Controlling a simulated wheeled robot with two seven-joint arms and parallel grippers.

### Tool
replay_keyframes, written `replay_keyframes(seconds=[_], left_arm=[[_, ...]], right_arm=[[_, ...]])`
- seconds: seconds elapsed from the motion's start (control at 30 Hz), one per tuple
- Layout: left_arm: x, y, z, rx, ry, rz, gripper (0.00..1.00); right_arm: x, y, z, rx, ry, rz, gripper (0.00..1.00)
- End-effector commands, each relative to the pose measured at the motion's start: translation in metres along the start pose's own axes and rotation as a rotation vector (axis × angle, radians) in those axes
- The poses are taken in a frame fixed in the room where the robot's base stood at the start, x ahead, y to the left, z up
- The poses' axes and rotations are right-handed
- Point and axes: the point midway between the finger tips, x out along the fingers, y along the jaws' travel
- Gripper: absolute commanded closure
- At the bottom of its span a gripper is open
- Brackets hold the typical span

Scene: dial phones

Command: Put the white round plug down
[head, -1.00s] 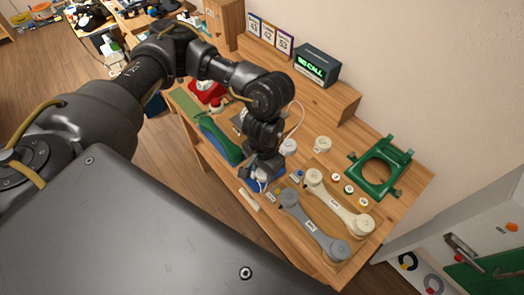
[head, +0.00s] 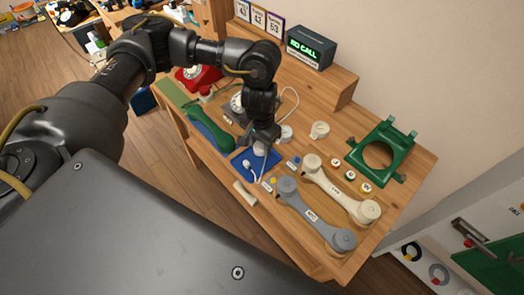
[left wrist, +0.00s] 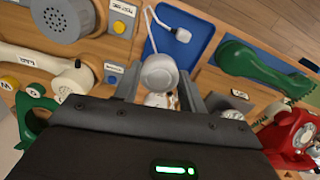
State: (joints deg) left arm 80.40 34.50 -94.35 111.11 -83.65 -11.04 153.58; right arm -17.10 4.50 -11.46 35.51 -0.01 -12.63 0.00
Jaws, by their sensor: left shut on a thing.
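The white round plug (left wrist: 158,72) sits between the two fingers of my left gripper (left wrist: 158,88) in the left wrist view. In the head view my left gripper (head: 260,139) points down at the far edge of the blue mat, shut on the plug (head: 261,150), which is partly hidden. I cannot tell whether the plug touches the surface. The blue mat (head: 270,161) carries a small white corded piece (head: 246,164), also seen in the left wrist view (left wrist: 208,31). My right gripper is not in view.
A green handset (head: 211,130) lies left of the mat; grey (head: 312,214) and cream (head: 340,190) handsets lie to the right. A red phone (head: 194,76) is at the far left.

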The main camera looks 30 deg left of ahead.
Motion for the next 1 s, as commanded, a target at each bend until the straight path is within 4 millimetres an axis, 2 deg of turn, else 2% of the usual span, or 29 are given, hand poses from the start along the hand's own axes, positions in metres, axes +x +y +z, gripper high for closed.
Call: replay_keyframes(seconds=[0.03, 0.2, 0.3, 0.57, 0.8, 1.0], left_arm=[[0.014, -0.004, -0.005, -0.008, -0.006, 0.002, 0.79], [0.041, -0.017, -0.024, -0.003, -0.004, 0.001, 0.79], [0.049, -0.020, -0.031, 0.000, -0.003, 0.001, 0.79], [0.056, -0.024, -0.036, 0.001, -0.002, 0.001, 0.79], [0.086, -0.025, -0.038, 0.000, -0.004, 0.002, 0.79], [0.089, -0.026, -0.038, 0.002, -0.001, 0.000, 0.79]], right_arm=[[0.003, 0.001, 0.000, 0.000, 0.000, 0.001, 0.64], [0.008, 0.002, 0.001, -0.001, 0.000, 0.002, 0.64], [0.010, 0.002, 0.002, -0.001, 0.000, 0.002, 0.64], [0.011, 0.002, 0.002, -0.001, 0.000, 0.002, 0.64], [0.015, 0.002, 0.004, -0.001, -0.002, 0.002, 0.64], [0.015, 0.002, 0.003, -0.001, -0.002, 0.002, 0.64]])
